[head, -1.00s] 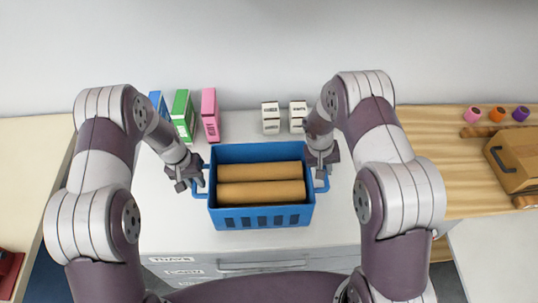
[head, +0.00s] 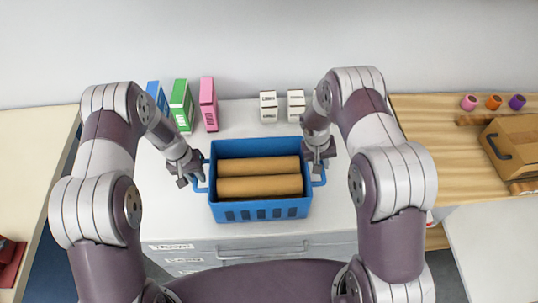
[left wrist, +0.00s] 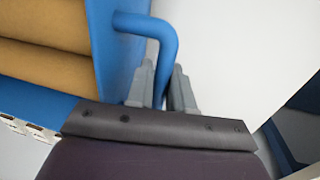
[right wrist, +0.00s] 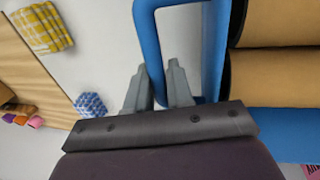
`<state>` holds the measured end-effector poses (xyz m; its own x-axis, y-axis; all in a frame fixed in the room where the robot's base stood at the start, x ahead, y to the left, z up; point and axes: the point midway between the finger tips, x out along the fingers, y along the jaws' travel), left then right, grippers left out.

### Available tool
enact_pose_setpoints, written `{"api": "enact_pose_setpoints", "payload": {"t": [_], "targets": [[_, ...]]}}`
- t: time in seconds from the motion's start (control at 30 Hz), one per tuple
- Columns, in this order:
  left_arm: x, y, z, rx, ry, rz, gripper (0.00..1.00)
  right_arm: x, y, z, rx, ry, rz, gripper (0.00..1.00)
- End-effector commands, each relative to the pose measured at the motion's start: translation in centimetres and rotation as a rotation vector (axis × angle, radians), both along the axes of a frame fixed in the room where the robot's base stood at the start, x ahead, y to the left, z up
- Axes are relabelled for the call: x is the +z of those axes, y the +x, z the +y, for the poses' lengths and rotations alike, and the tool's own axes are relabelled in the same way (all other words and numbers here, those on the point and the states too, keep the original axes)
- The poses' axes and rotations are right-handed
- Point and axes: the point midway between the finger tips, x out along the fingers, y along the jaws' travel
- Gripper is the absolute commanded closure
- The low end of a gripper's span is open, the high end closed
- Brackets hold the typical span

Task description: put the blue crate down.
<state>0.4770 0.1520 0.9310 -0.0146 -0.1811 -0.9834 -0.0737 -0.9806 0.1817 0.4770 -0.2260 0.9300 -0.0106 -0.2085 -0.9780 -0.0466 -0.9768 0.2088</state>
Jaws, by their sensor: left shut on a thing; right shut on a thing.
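The blue crate (head: 265,212) is level over the white counter top (head: 175,222), with brown rolls (head: 258,186) lying in it. My left gripper (head: 197,181) is shut on the crate's left handle. The left wrist view shows that handle (left wrist: 152,28) between the fingers. My right gripper (head: 321,172) is shut on the right handle, and the right wrist view shows this handle (right wrist: 150,42) between the fingers. I cannot tell whether the crate's underside touches the counter.
Blue, green (head: 181,106) and pink (head: 208,104) boxes stand behind the crate, with small white boxes (head: 268,106) to their right. A wooden bench (head: 440,150) adjoins on the right. Checked cloths, yellow (right wrist: 42,27) and blue (right wrist: 90,105), show in the right wrist view.

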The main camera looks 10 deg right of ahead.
Motion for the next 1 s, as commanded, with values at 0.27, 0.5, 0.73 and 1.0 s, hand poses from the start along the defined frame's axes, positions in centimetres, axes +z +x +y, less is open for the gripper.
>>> {"api": "enact_pose_setpoints", "payload": {"t": [0.27, 0.5, 0.73, 1.0], "targets": [[-1.0, 0.0, 0.0, -0.001, 0.001, -0.001, 0.56, -1.0, 0.0, 0.0, 0.001, 0.000, 0.000, 0.56], [-1.0, 0.0, 0.0, 0.000, 0.000, 0.000, 0.53, -1.0, 0.0, 0.0, 0.001, 0.000, 0.000, 0.53], [-0.9, 0.0, 0.0, 0.000, 0.000, 0.000, 0.53, -1.0, 0.0, 0.0, 0.000, 0.000, 0.000, 0.53], [4.0, 0.3, 0.9, 0.000, 0.001, -0.005, 0.53, -1.0, 0.0, 0.0, 0.000, 0.000, 0.000, 0.53]]}}
